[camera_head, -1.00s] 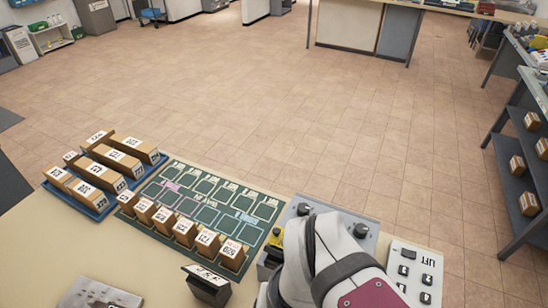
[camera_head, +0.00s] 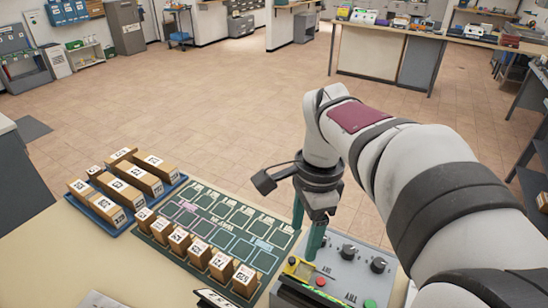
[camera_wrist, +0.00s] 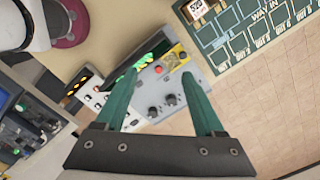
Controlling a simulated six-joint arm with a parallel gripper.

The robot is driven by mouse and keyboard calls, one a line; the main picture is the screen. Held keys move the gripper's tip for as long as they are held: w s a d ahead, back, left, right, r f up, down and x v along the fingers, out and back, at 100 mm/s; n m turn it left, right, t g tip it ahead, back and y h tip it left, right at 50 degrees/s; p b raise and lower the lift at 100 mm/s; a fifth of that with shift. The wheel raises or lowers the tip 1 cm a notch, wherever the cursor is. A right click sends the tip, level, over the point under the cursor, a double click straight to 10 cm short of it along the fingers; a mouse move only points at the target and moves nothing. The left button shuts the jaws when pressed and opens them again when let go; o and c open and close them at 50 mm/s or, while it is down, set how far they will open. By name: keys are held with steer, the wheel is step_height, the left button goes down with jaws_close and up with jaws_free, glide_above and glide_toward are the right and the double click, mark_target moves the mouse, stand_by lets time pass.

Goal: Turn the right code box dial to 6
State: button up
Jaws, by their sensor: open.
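The grey code box (camera_head: 335,268) stands at the table's far edge, right of the green mat. Its right dial (camera_head: 378,265) is a black knob at the right; a second black knob (camera_head: 348,252) sits left of it. I cannot read their settings. My gripper (camera_head: 305,243) is open and empty, pointing down over the left part of the box, left of both knobs. In the wrist view the gripper (camera_wrist: 160,75) shows its two green fingers spread, with two black knobs (camera_wrist: 162,105) of the box visible between them.
The green mat (camera_head: 222,225) carries a row of small cartons along its near side. A blue tray (camera_head: 105,214) of cartons lies left of it. A red button (camera_head: 321,282) and a green button (camera_head: 370,303) are on the box's near side. My arm covers the right side.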

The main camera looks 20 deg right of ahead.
steer(key=w+d+f+m, duration=0.2)
steer(key=w+d+m, duration=0.7)
steer(key=w, duration=0.1)
steer(key=shift+h, duration=0.4)
steer(key=f, duration=1.5)
steer(key=shift+w+d+f, duration=0.15)
steer(key=shift+w+d, duration=0.1)
steer(key=shift+w, duration=0.1)
jaws_close()
